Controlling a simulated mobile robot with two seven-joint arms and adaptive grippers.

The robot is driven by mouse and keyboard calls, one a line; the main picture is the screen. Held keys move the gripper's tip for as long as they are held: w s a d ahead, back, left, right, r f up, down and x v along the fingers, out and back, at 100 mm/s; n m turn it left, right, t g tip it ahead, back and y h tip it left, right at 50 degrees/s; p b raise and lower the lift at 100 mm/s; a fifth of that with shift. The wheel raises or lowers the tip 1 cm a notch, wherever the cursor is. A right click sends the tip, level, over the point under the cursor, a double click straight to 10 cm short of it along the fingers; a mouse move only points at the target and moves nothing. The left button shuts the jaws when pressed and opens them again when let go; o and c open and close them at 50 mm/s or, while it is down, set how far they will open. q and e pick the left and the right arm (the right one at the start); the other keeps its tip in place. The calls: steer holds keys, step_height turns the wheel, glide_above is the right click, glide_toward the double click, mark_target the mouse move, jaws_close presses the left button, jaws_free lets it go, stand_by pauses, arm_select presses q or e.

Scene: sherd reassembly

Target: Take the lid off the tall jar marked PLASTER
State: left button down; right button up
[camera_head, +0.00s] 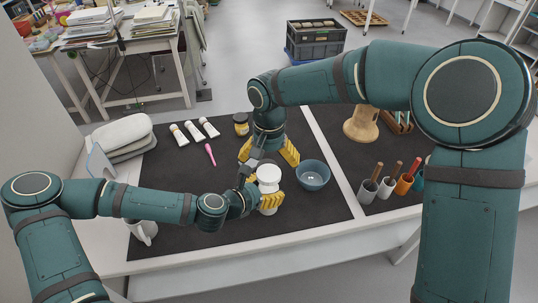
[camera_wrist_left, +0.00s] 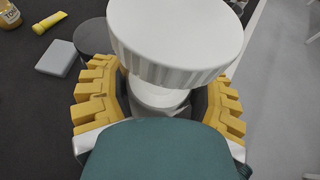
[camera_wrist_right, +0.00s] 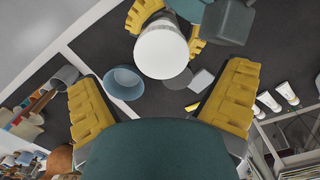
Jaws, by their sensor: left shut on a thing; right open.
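The tall white jar (camera_head: 267,187) stands on the dark mat with its wide ribbed white lid (camera_head: 268,173) on top. No PLASTER label is readable. My left gripper (camera_head: 269,202) is shut on the jar's body below the lid; the left wrist view shows its yellow fingers (camera_wrist_left: 163,100) on both sides of the jar, under the overhanging lid (camera_wrist_left: 175,40). My right gripper (camera_head: 268,158) is open and empty, pointing down above and behind the jar. In the right wrist view, the lid (camera_wrist_right: 162,52) lies beyond the open fingers (camera_wrist_right: 162,82), off toward the top.
A blue bowl (camera_head: 313,174) stands close to the right of the jar. A small yellow-labelled jar (camera_head: 241,124), white tubes (camera_head: 194,131) and a pink tool (camera_head: 210,154) lie behind. A mug (camera_head: 143,232) is at front left. Cups with tools (camera_head: 386,187) stand right of the divider.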

mark_target(269, 172)
step_height(269, 172, up, 3)
steer(key=m, duration=0.5)
steer(key=shift+w, duration=0.1)
steer(key=shift+f, duration=3.85)
steer(key=c, duration=1.3)
steer(key=n, duration=1)
steer(key=o, duration=1.2)
